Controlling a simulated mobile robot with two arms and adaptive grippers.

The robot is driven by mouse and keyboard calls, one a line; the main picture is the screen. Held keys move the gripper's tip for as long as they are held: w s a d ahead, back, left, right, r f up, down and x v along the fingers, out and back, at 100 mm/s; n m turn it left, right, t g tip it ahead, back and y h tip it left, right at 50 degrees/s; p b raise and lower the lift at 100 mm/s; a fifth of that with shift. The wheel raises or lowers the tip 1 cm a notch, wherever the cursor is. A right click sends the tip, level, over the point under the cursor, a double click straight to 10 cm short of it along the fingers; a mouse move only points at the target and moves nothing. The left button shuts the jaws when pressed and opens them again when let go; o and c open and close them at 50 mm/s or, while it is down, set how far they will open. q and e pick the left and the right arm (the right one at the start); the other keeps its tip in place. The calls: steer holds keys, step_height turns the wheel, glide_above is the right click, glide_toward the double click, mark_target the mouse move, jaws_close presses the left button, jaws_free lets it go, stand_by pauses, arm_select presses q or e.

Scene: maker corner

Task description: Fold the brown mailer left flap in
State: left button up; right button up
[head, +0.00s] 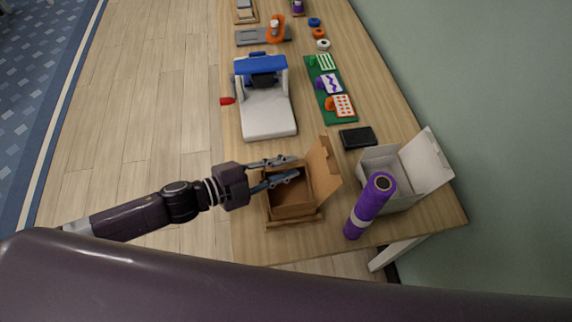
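The brown mailer (294,211) is an open cardboard box on a wooden base (293,224) near the table's front end. Its tall lid panel (323,172) stands up on the right side. My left gripper (296,167) reaches in from the left over the mailer's left and far side. Its two grey fingers are apart, with nothing seen between them. The fingers cover part of the left edge, so I cannot make out the left flap clearly or tell whether they touch it. My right gripper is not in view.
A white open box (407,169) and a purple cylinder (368,207) with a pale band stand to the right. A black box (357,137) lies behind. A white-and-blue machine (266,108) and a green board (331,90) with cards are farther back. The wall borders the table's right side.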

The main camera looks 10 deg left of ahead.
arm_select(q)
steer(key=shift+c, duration=0.3)
jaws_close()
steer(key=f+m+b, duration=0.1)
steer(key=b, duration=0.1)
steer(key=shift+s+d+f+t+b, duration=0.1)
steer(key=shift+s+f+t+b, duration=0.1)
steer(key=shift+t+b, duration=0.2)
steer(key=shift+s+r+m+b, duration=0.1)
steer(key=shift+r+m+b, duration=0.05)
steer(key=shift+m+b, duration=0.45)
steer(key=shift+o, duration=0.3)
jaws_free()
